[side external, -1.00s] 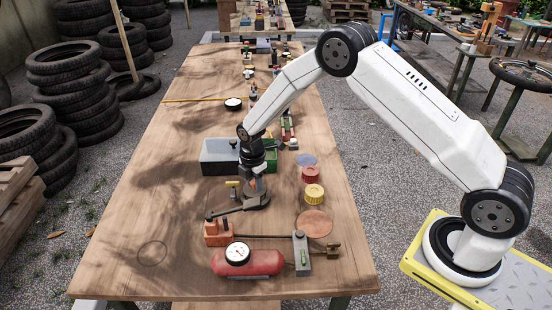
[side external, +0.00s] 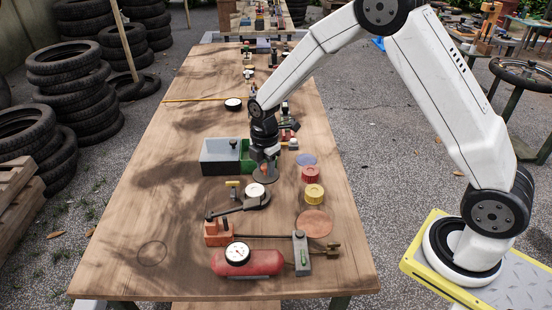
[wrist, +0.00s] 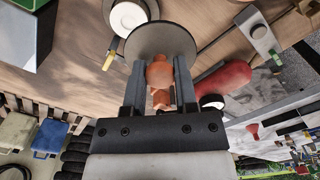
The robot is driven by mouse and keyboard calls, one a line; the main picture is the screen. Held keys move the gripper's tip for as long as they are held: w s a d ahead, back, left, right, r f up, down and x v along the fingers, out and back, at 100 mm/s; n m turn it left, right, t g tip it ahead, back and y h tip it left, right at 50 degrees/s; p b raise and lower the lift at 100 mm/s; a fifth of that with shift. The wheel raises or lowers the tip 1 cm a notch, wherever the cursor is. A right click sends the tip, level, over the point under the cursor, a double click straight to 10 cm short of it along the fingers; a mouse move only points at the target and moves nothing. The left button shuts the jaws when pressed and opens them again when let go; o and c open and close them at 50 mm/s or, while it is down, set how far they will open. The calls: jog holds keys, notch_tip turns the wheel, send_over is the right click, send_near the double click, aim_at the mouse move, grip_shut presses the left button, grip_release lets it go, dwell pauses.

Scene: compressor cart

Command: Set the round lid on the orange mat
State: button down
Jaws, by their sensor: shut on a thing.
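The round lid (side external: 266,179) is a grey disc with an orange knob, and it hangs under my gripper (side external: 265,162). In the wrist view my gripper (wrist: 160,85) has its two fingers shut on either side of the orange knob, with the lid's grey disc (wrist: 160,40) just beyond the fingertips. The lid is above and behind a dark round pan (side external: 256,201) with a white round part in it. The orange mat (side external: 314,223) is a flat orange-brown disc on the table, nearer the camera and to the right of the lid. It looks bare. I cannot make it out in the wrist view.
A grey box (side external: 220,156) is left of my gripper. A red tank (side external: 247,264) with a gauge and a grey block (side external: 301,252) stand in front. The left front table is clear.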

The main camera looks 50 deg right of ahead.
jog(key=s+r, duration=0.4)
jog(key=s, duration=0.5)
jog(key=shift+s+r, duration=0.15)
jog(key=shift+s, duration=0.05)
jog(key=shift+d, duration=0.1)
send_over(315, 224)
notch_tip(315, 224, down, 9)
jog(key=shift+r, duration=0.15)
dwell(0.3)
jog(key=shift+f, duration=2.25)
jog(key=shift+f, duration=0.1)
jog(key=shift+f, duration=1.65)
jog(key=shift+f, duration=0.1)
